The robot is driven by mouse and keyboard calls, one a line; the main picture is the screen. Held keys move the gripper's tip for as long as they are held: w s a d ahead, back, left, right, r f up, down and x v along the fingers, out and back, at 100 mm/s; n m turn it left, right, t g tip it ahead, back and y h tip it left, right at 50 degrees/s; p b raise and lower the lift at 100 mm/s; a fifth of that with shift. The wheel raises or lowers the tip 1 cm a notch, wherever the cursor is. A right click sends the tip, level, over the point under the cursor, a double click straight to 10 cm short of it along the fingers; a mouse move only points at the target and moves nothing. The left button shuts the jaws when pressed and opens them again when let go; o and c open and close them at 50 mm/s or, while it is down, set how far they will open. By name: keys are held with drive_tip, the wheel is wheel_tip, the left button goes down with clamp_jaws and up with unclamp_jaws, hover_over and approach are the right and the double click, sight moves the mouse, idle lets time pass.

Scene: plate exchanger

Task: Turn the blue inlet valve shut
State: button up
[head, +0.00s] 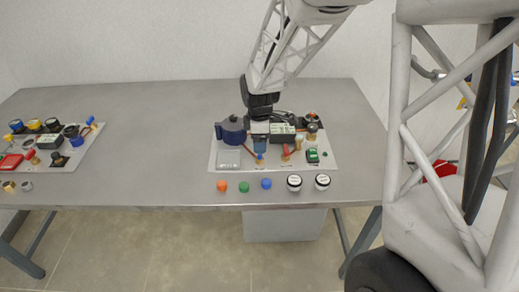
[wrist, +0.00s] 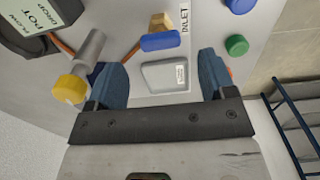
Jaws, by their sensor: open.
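The blue inlet valve handle (wrist: 160,41) lies across a brass body (wrist: 161,20) beside a printed INLET label (wrist: 185,18). It also shows as a small blue spot in the head view (head: 260,156), just below my gripper (head: 260,145). In the wrist view my gripper (wrist: 160,60) is open, with its two blue fingers apart and nothing held. The handle appears just beyond the fingertips, roughly centred between them, not gripped. The gap in height between fingertips and handle is hard to tell.
A grey box (wrist: 165,76) shows between the fingers. A yellow-capped grey cylinder (wrist: 78,80) is close to the left finger. A red-handled valve (head: 286,152) stands right of the inlet valve. Several coloured caps (head: 244,187) line the table front. Another board (head: 45,148) lies left.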

sight(260, 156)
drive_tip(key=shift+f, duration=2.25)
drive_tip(key=c, duration=0.9)
